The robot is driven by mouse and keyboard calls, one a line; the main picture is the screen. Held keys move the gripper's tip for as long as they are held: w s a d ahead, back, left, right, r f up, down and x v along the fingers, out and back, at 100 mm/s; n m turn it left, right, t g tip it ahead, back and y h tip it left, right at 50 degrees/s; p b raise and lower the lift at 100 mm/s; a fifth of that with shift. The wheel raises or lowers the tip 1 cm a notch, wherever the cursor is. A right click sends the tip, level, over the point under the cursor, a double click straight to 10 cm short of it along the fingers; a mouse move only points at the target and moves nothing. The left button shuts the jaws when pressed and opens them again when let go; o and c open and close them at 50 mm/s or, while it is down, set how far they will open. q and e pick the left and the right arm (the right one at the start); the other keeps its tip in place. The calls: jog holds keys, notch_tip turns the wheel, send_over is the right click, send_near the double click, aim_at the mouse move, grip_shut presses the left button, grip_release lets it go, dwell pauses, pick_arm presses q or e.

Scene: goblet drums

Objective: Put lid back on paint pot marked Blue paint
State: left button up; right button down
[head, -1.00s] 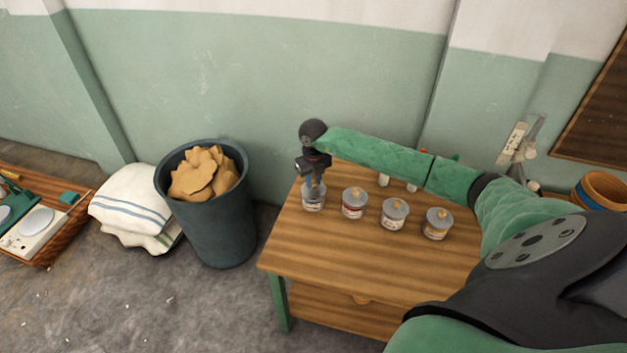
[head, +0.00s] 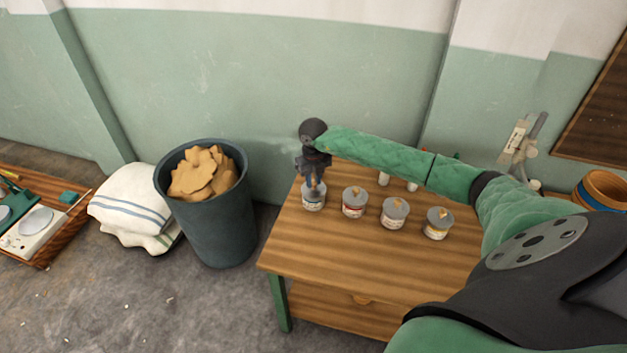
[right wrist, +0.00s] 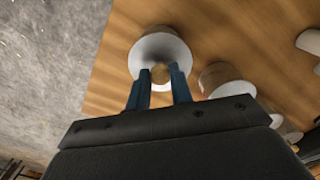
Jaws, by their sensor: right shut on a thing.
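The leftmost paint pot (head: 313,204) stands near the left end of the wooden table; its label is too small to read. A grey lid (head: 305,189) with an orange-brown knob (right wrist: 160,73) is at the pot's mouth. I cannot tell whether it is fully seated. My right gripper (head: 314,181) points down over this pot, its blue fingers shut on the lid's knob. In the right wrist view the fingers (right wrist: 160,80) flank the knob, with the grey lid (right wrist: 153,50) around it. My left gripper is not in view.
Three more lidded pots stand in a row to the right: a red-labelled one (head: 354,209), a middle one (head: 393,221) and a yellow-labelled one (head: 437,231). The table (head: 345,255) is clear in front. A dark bin (head: 222,235) stands left of it.

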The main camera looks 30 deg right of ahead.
dwell(0.4)
jog(key=c, duration=0.7)
grip_release()
jog(key=shift+r, duration=0.1)
jog(key=shift+r+p, duration=1.25)
jog(key=shift+r, duration=2.15)
grip_shut()
